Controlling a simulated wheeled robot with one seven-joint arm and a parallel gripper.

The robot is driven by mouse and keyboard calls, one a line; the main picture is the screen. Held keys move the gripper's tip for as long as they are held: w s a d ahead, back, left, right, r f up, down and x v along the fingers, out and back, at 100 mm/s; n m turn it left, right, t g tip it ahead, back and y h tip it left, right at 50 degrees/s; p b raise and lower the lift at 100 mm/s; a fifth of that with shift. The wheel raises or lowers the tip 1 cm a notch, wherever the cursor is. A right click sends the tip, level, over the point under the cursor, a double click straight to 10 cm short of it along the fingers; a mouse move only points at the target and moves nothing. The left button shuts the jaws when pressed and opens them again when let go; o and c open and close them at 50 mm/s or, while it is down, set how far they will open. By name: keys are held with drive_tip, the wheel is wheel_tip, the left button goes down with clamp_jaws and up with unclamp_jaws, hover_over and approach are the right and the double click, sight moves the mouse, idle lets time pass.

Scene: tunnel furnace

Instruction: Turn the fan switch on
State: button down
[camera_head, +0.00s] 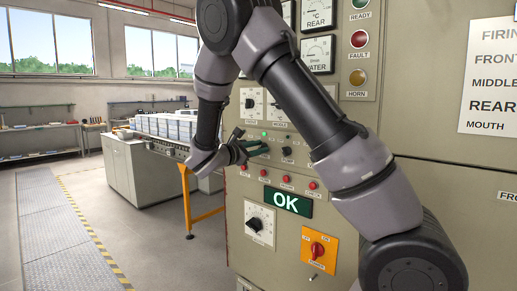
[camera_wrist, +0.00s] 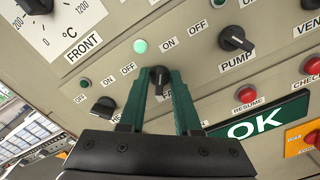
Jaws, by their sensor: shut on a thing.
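The fan switch (camera_wrist: 160,78) is a black rotary knob on the beige panel, with OFF to its upper left and ON to its upper right. Its own label is mostly hidden by a finger. My gripper (camera_wrist: 166,84) has its green fingers closed on either side of this knob. A bright green lamp (camera_wrist: 140,46) is lit above it. I cannot tell exactly where the knob points. In the head view, my gripper (camera_head: 250,147) is against the panel and hides the fan switch; the lit lamp (camera_head: 264,134) shows just above.
The pump knob (camera_wrist: 235,40) is close on the right and another black knob (camera_wrist: 103,107) on the left, beside an unlit lamp (camera_wrist: 84,83). Red buttons (camera_head: 287,178), a green OK sign (camera_head: 288,200) and an orange power switch (camera_head: 319,249) are below. Open floor (camera_head: 150,240) lies left.

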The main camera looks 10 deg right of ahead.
drive_tip(key=c, duration=0.9)
unclamp_jaws()
drive_tip(key=shift+a, duration=0.1)
drive_tip(key=v, duration=1)
drive_tip(key=shift+s+a, duration=0.25)
